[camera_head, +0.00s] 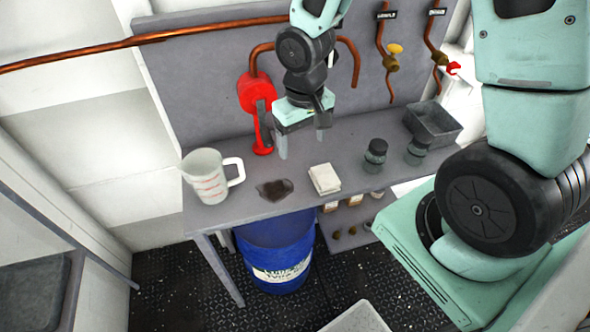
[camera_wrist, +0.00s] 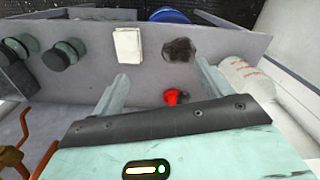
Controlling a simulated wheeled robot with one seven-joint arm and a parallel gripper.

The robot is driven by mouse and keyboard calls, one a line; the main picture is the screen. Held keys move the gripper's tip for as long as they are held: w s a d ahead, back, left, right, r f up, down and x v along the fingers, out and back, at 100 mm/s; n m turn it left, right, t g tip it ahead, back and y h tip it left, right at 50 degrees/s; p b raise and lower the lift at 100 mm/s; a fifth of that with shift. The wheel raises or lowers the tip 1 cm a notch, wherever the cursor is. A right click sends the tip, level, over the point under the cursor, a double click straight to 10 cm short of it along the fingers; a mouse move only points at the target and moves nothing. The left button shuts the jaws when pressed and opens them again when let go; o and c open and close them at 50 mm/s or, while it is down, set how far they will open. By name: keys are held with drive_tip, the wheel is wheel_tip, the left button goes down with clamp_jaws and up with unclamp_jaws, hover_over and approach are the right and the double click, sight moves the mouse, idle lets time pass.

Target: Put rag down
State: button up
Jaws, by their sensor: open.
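A clear measuring jug (camera_head: 207,178) stands at the bench's left end. A red fixture (camera_head: 256,100) hangs at the back panel. Two dark-lidded jars (camera_head: 375,156) and (camera_head: 418,150) and a grey bin (camera_head: 433,123) stand right. A blue drum (camera_head: 275,250) sits below.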

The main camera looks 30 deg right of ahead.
drive_tip(key=s+a+r+n, duration=0.7)
drive_tip(key=s+a+r, duration=0.4)
drive_tip(key=s, duration=0.5)
drive_tip(key=a, duration=0.2)
drive_tip(key=shift+a+n+y, duration=0.3)
drive_tip(key=shift+n, duration=0.1)
drive_tip(key=shift+r, duration=0.1)
drive_tip(key=o, duration=0.5)
wheel_tip(320, 180, down, 4)
drive_tip(key=b, duration=0.4)
drive_tip(key=shift+f, duration=0.2)
drive_tip(key=shift+r, duration=0.15)
